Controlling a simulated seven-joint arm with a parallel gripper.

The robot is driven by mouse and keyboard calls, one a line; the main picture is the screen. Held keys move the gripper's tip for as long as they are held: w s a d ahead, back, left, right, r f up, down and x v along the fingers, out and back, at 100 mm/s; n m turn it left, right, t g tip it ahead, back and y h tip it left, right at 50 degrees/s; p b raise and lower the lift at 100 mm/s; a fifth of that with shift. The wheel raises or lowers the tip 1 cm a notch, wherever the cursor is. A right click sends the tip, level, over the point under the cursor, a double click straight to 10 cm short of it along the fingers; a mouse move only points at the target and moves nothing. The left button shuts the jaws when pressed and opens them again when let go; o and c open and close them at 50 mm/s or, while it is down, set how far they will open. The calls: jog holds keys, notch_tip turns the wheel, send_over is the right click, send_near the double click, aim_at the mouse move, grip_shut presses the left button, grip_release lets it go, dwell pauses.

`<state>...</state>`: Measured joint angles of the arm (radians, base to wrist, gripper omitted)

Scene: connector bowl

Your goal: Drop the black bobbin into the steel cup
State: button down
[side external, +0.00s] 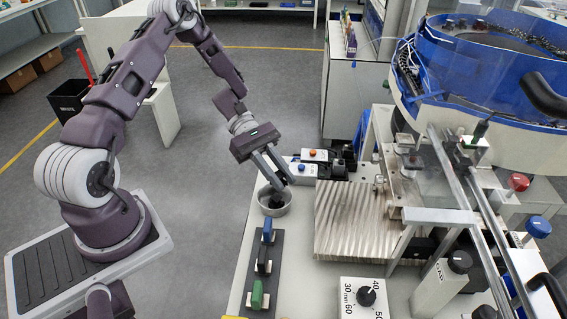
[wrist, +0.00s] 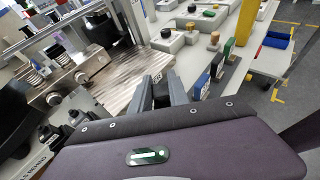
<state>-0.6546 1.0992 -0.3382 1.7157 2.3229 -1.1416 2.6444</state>
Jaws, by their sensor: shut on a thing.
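My gripper (side external: 277,176) points down over the steel cup (side external: 287,211), with its fingertips at about the cup's rim. In the wrist view my gripper (wrist: 161,90) is shut on a black piece, which looks like the black bobbin (wrist: 161,95). In the side view a dark shape shows at the fingertips and inside the cup's opening; whether the bobbin touches the cup's floor cannot be told. The steel cup is a round, shallow metal bowl standing on the pale bench. I cannot make it out in the wrist view.
A dark strip (side external: 270,280) with blue, black and green pieces lies in front of the cup. A ridged metal plate (side external: 345,225) is to its right. A dial box (side external: 362,297) sits at the front.

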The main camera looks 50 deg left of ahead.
jog(key=shift+f, duration=0.45)
jog(key=c, duration=1.2)
grip_release()
